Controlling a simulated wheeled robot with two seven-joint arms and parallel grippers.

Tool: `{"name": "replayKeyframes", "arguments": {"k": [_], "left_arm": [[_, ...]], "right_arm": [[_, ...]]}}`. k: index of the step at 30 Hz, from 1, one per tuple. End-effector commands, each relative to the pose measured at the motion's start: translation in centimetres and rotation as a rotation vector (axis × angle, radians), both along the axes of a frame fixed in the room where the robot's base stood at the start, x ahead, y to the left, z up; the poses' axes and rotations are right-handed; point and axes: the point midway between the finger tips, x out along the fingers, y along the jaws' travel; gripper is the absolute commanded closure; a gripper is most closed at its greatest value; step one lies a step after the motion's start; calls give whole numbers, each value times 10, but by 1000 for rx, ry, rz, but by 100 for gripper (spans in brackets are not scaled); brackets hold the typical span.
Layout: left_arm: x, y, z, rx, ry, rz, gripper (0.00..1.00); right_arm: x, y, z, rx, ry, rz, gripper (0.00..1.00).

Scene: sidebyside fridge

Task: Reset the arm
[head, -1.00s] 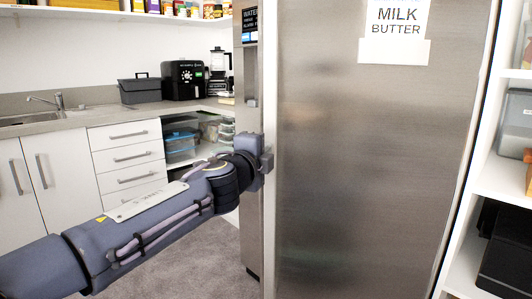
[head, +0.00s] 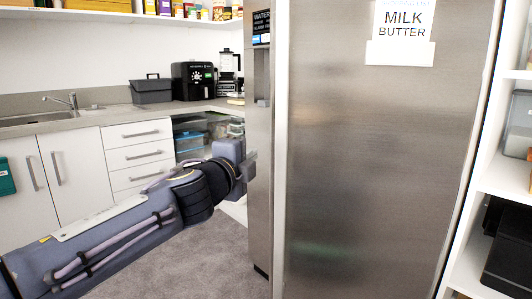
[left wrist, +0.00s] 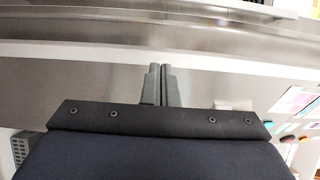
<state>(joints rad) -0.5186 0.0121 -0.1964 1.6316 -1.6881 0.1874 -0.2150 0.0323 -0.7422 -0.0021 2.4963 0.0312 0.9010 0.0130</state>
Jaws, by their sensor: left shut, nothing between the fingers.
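My left arm comes in from the left in the head view. Its gripper (head: 249,165) is beside the narrow left side of the steel fridge (head: 385,150), at about mid height. In the left wrist view the two grey fingers (left wrist: 158,82) are together with nothing between them. A grey metal surface fills the view behind them; I cannot tell whether the fingertips touch it. My right gripper is in neither view.
A counter (head: 100,120) with drawers (head: 138,155) and a sink (head: 40,115) runs along the left. A black appliance (head: 193,80) and a grey toolbox (head: 152,90) stand on it. White shelves (head: 508,180) are at the right. Grey carpet (head: 215,255) lies open below my arm.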

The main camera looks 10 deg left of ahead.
Motion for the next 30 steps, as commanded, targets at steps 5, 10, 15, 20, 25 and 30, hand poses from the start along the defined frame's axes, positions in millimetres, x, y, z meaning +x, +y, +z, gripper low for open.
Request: {"name": "replayKeyframes", "arguments": {"k": [5, 10, 15, 20, 25, 30], "left_arm": [[-21, 21, 2, -1, 0, 2, 100], [-29, 28, 0, -1, 1, 0, 100], [-35, 40, -9, -60, 31, 30, 100], [-72, 86, -62, -381, 203, 189, 100], [-149, 114, -161, -857, 499, 435, 100], [-221, 96, -236, -1211, 752, 614, 100]], "right_arm": [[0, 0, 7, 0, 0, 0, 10], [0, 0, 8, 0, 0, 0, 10], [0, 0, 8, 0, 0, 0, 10], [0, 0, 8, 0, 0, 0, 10], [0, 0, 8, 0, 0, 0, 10], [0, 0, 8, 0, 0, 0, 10]]}}
